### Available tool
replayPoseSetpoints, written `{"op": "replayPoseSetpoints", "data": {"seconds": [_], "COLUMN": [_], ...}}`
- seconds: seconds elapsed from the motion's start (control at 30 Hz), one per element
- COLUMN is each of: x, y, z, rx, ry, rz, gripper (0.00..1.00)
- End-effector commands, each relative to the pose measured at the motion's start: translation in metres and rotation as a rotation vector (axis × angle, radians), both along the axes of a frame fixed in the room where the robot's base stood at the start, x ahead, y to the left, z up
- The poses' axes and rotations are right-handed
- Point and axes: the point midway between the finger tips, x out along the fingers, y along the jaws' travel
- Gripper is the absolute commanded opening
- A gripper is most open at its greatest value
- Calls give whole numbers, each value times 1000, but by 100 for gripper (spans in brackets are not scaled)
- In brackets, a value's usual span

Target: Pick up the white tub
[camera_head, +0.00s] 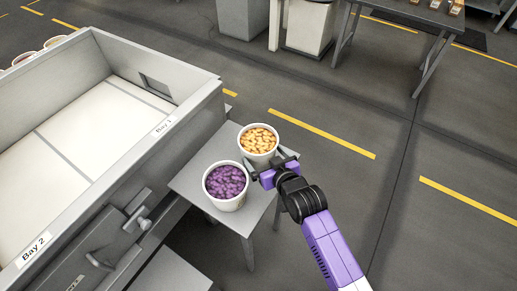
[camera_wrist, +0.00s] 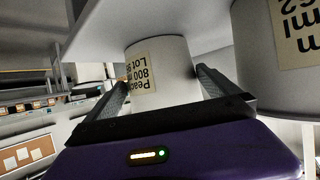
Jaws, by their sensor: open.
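Two white tubs stand on a small grey table. One tub (camera_head: 250,159) holds orange-yellow candies; the other tub (camera_head: 229,206) holds purple candies and stands nearer the camera. My gripper (camera_head: 268,165) is at the near right side of the orange-candy tub. In the wrist view, which looks upside down, my open gripper (camera_wrist: 162,77) has one finger on each side of a white tub (camera_wrist: 165,65) with a label reading "Peach 800 ml". I cannot tell whether the fingers touch it. The other tub (camera_wrist: 262,75) is close beside the right finger.
The small table (camera_head: 192,181) stands against a large grey drawer unit (camera_head: 175,135) with bays labelled "Bay 1" and "Bay 2". A workbench (camera_head: 405,15) and bins are at the back. The floor to the right is clear, with yellow dashed lines.

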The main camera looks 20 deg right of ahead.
Motion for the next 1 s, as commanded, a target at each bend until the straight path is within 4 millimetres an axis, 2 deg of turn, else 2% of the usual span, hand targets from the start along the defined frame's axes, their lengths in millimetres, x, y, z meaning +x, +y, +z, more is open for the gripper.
{"op": "replayPoseSetpoints", "data": {"seconds": [0.1, 0.23, 0.53, 0.93, 1.0], "x": [15, 24, 26, 26, 27], "y": [0, 1, 1, 1, 1], "z": [-6, -12, -13, -13, -10], "rx": [2, 2, 1, 0, 1], "ry": [-1, 0, 0, 0, -7], "rz": [-1, -1, 0, 0, 0], "gripper": [100, 100, 100, 21, 21]}}
